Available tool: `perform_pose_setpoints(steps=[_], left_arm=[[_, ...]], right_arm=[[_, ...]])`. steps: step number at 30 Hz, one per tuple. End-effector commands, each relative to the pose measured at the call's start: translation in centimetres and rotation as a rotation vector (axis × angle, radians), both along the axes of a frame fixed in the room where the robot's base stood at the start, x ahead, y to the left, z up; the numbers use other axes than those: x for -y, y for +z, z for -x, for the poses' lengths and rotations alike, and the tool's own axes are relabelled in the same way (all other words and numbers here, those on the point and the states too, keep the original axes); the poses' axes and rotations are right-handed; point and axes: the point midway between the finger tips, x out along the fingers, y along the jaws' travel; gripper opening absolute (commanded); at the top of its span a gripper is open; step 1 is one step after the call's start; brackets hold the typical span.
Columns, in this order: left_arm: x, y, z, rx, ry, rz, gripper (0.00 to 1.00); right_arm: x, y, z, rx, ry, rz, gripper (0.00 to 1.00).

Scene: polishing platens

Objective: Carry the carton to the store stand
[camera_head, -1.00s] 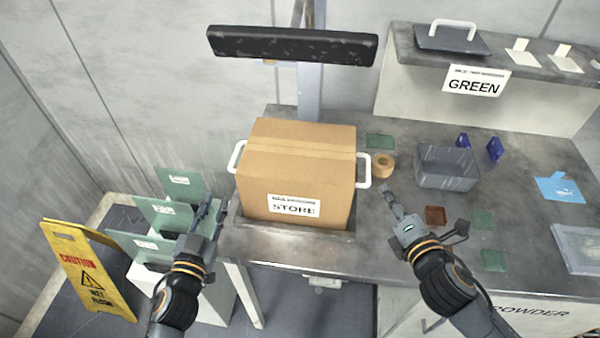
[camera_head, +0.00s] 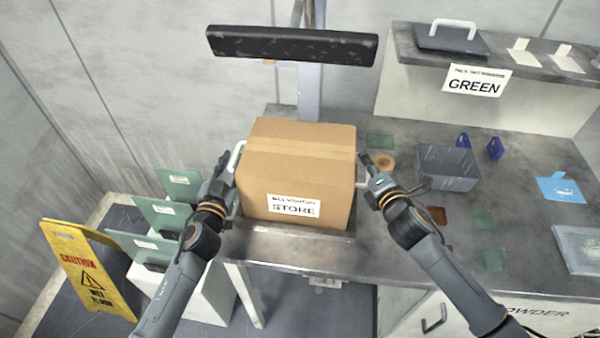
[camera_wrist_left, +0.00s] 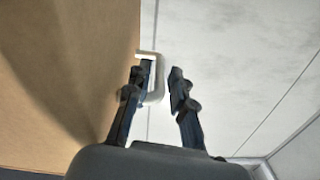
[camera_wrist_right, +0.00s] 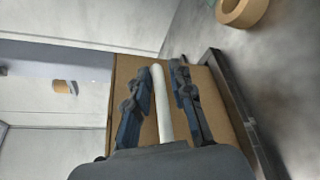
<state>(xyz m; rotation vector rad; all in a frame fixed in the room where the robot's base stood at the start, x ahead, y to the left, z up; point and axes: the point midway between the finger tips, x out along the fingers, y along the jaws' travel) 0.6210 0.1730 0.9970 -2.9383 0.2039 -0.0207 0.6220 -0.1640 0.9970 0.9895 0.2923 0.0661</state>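The brown carton (camera_head: 297,170), labelled STORE, stands upright on the grey bench, with a white handle on each side. My left gripper (camera_head: 222,175) is at its left side. In the left wrist view my left gripper (camera_wrist_left: 158,78) is open, with the white left handle (camera_wrist_left: 152,80) at its left finger, partly between the fingers. My right gripper (camera_head: 372,165) is at the right side of the carton. In the right wrist view my right gripper (camera_wrist_right: 166,75) is open, with the white right handle (camera_wrist_right: 161,105) between its fingers. The store stand cannot be made out.
A yellow caution sign (camera_head: 88,268) and green panels (camera_head: 160,215) stand at the left.

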Motion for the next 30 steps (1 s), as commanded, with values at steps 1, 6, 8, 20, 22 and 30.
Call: perform_pose_setpoints(steps=[1,6,8,20,22,30], left_arm=[[0.04,-0.03,-0.27,-0.001,0.0,0.0,0.22],[0.08,0.0,-0.52,0.0,0.0,0.0,0.22],[0.08,0.0,-0.51,0.0,0.0,0.001,0.22],[0.08,-0.02,-0.47,0.0,0.0,0.001,0.0],[0.08,-0.02,-0.47,0.0,0.0,0.001,0.0],[0.13,0.64,-0.59,0.01,-0.002,0.002,0.0]], right_arm=[[-0.11,-0.06,-0.25,-0.001,0.001,-0.001,0.22],[-0.16,-0.12,-0.48,-0.001,0.001,-0.001,0.22],[-0.16,-0.12,-0.47,-0.001,0.001,-0.001,0.22],[-0.11,-0.12,-0.44,0.0,0.0,0.0,0.0],[-0.11,-0.12,-0.44,0.0,0.0,0.0,0.0],[-0.17,0.59,-0.59,0.011,0.002,-0.003,0.0]])
